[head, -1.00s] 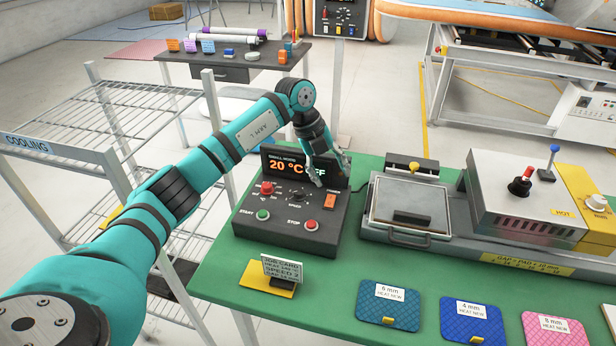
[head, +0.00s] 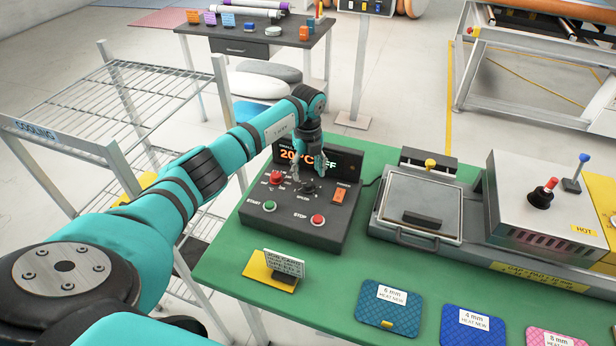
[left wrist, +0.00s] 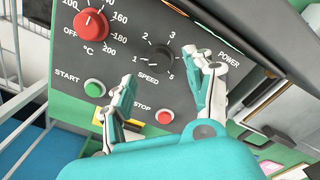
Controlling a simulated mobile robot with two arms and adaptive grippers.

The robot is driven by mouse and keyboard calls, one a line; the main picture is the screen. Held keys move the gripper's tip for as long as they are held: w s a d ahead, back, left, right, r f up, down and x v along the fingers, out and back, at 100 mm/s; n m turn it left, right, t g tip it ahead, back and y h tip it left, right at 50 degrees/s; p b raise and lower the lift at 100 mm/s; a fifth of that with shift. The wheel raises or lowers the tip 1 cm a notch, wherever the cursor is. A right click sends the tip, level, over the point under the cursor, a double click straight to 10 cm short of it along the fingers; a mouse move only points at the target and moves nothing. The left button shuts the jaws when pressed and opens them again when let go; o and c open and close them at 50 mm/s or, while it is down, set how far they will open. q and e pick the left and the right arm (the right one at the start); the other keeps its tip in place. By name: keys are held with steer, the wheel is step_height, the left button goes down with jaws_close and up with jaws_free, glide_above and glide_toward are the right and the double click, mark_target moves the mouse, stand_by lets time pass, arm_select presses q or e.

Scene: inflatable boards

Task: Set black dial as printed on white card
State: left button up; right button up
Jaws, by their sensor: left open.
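The black speed dial (left wrist: 160,58) sits on the dark control box (head: 300,217), between the red temperature knob (left wrist: 90,24) and the orange power switch (head: 340,195). Numbers ring the dial in the left wrist view; I cannot tell its exact setting. My left gripper (left wrist: 168,88) is open, its fingers above the panel on either side of the dial's lower part, not closed on it. In the head view the left gripper (head: 309,170) hangs in front of the display, partly hiding it. The white job card (head: 285,262) stands on a yellow base; its print is too small to read surely.
The green start button (head: 269,207) and red stop button (head: 318,220) are on the box near the dial. A flat press (head: 420,208) stands to the right. Coloured pads, such as the blue one (head: 388,307), lie at the front. A wire cooling rack (head: 120,100) is at left.

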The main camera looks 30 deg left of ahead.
mark_target(308, 183)
arm_select(q)
step_height(308, 183, down, 4)
steer(key=shift+r, duration=0.2)
steer(key=shift+f, duration=0.45)
jaws_close()
arm_select(e)
steer(key=shift+s+a+r, duration=0.1)
steer(key=shift+s+r, duration=0.05)
steer(key=shift+r, duration=0.1)
